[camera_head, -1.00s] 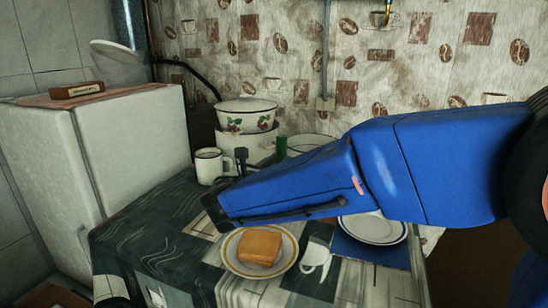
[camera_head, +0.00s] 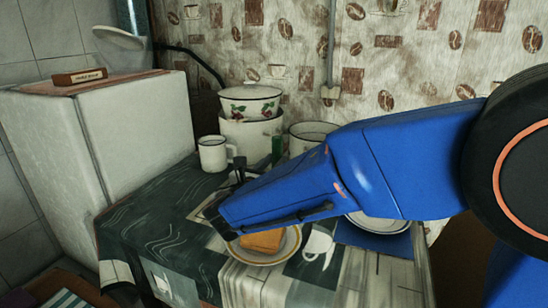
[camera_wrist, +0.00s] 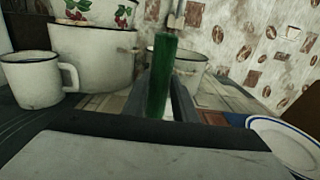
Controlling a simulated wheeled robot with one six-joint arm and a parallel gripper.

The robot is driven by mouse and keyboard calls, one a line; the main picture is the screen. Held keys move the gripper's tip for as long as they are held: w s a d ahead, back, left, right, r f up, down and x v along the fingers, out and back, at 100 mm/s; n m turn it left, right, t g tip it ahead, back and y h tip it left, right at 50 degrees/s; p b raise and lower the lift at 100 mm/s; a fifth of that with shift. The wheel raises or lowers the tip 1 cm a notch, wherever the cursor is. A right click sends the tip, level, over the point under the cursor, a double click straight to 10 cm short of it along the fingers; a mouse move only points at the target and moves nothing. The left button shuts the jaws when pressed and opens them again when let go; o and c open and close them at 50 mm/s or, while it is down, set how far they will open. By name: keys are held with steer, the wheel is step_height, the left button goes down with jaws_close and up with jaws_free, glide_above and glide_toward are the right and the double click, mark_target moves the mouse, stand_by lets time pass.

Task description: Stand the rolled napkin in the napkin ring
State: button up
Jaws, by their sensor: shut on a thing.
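The rolled napkin is a green upright cylinder (camera_wrist: 162,75) in the wrist view, standing between the dark fingers of my gripper (camera_wrist: 164,102). My gripper is shut on it. In the head view its green top (camera_head: 277,150) shows above my blue arm, over the table; its lower part is hidden by the arm. I cannot tell how far its lower end is from the table. I cannot make out the napkin ring in either current view; my arm and gripper cover part of the table.
A white mug (camera_head: 213,154), stacked enamel pots (camera_head: 250,104) and another pot (camera_head: 311,134) stand at the back. A plate with bread (camera_head: 264,241) is in front, partly under my arm. Another plate (camera_wrist: 287,145) lies right on a blue mat. The table's left front is clear.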

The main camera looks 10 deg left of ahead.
steer(key=shift+f, duration=1.85)
steer(key=o, duration=1.1)
steer(key=s, duration=0.5)
steer(key=s+a, duration=0.1)
steer(key=s, duration=0.5)
steer(key=s+a, duration=0.1)
steer(key=s, duration=0.5)
steer(key=shift+s+a, duration=0.15)
steer(key=shift+a, duration=0.05)
